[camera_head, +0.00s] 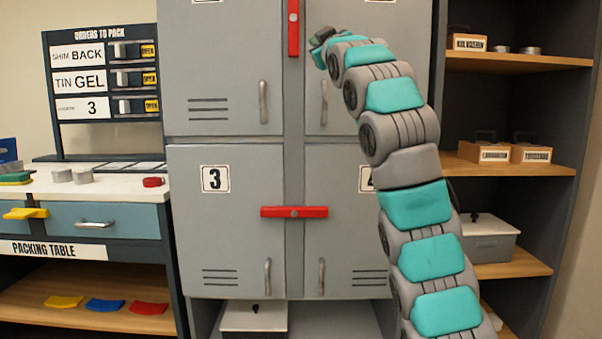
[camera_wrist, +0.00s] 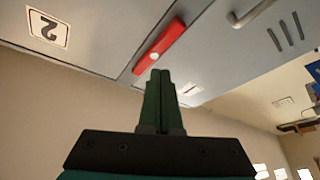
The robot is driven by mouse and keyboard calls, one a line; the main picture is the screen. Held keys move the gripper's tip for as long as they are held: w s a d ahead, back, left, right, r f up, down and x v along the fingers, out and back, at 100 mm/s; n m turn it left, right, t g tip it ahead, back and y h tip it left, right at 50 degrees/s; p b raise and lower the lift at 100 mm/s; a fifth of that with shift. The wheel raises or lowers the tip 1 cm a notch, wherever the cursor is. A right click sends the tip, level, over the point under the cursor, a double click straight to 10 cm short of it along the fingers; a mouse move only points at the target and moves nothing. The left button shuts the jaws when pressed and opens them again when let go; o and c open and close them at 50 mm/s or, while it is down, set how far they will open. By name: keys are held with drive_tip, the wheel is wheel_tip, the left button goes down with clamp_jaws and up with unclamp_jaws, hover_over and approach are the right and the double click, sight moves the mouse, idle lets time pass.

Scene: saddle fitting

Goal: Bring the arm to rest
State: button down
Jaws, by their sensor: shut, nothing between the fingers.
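My arm rises on the right side of the head view and bends over to the left, in front of the grey lockers (camera_head: 225,240). My gripper (camera_head: 318,50) is small and partly hidden at the arm's far end, near the top of the lockers. In the wrist view my gripper (camera_wrist: 160,75) has its two green fingers together with nothing between them. Beyond the fingertips in that view is a red latch bar (camera_wrist: 159,47) on the locker front. I cannot tell how far the fingertips are from it.
A packing table (camera_head: 85,217) stands left, with an order board (camera_head: 100,75) above it. A shelf unit (camera_head: 510,165) with boxes stands right, partly behind my arm. A horizontal red latch (camera_head: 294,212) and a vertical one (camera_head: 293,28) sit between locker doors. A lidded box (camera_head: 253,318) sits below.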

drive_tip(key=w+d+f+m+g+h, duration=0.2)
drive_tip(key=d+f+m+g+h, duration=0.15)
drive_tip(key=f, duration=0.35)
drive_tip(key=w+d+f+m+g+h, duration=0.2)
drive_tip(key=w+d+f+h, duration=0.15)
drive_tip(key=f, duration=0.25)
drive_tip(key=s+d+f+m+g+p, duration=0.1)
drive_tip(key=s+d+f+g, duration=0.2)
drive_tip(key=s+f, duration=0.45)
drive_tip(key=s+d+f+m+g, duration=0.25)
drive_tip(key=s+d+f, duration=0.2)
drive_tip(key=f, duration=0.55)
drive_tip(key=s+a+f+g, duration=0.1)
drive_tip(key=s+f+g, duration=0.3)
drive_tip(key=s+f, duration=0.6)
drive_tip(key=s+a+f+g, duration=0.1)
drive_tip(key=s+f+g, duration=0.3)
drive_tip(key=s+f, duration=0.7)
drive_tip(key=s+a+f+g+y, duration=0.1)
drive_tip(key=s+f+g, duration=0.2)
drive_tip(key=s+f, duration=0.8)
drive_tip(key=s, duration=1.4)
drive_tip(key=shift+s+m+g+p, duration=0.3)
drive_tip(key=shift+m+g+p, duration=0.1)
